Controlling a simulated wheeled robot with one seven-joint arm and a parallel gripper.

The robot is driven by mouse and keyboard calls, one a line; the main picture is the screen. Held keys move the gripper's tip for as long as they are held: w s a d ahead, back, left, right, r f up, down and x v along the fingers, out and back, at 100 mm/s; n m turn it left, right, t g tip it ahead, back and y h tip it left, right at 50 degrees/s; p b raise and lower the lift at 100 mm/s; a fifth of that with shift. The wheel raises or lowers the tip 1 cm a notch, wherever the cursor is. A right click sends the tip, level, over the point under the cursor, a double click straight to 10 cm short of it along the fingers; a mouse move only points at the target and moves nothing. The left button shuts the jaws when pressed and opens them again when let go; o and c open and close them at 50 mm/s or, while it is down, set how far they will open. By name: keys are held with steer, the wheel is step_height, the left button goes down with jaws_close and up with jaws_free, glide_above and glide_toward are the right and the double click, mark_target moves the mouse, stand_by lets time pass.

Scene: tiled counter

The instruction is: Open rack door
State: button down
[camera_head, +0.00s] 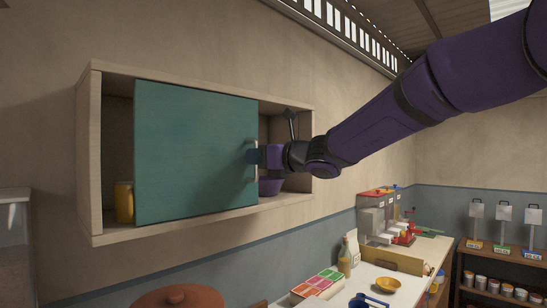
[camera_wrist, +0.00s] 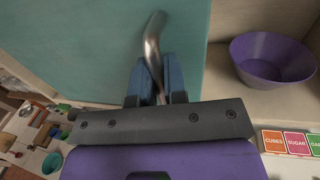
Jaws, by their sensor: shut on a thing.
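The rack (camera_head: 88,150) is a pale wooden wall box with a teal sliding-looking door (camera_head: 195,150) across its left and middle part. Narrow openings show at both sides of the door. A metal handle (camera_head: 256,160) stands upright at the door's right edge. My gripper (camera_head: 254,156) reaches in from the right and is at the handle. In the wrist view, the blue fingers of my gripper (camera_wrist: 160,82) are shut on the curved metal handle (camera_wrist: 153,45), in front of the teal door (camera_wrist: 85,40). The fingertips partly hide the handle's end.
A purple bowl (camera_wrist: 272,58) stands in the rack's right opening, close beside my gripper. A yellow cup (camera_head: 124,202) stands in the left opening. Below is a counter with a coloured-lid box (camera_head: 318,284), bottle (camera_head: 345,262) and dispensers (camera_head: 377,215). Free air lies before the door.

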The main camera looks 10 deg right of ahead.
steer(key=shift+s+a, duration=0.55)
steer(key=shift+a, duration=0.2)
steer(key=c, duration=1.2)
jaws_free()
steer(key=v, duration=1)
steer(key=shift+s+d, duration=0.25)
steer(key=shift+d, duration=0.05)
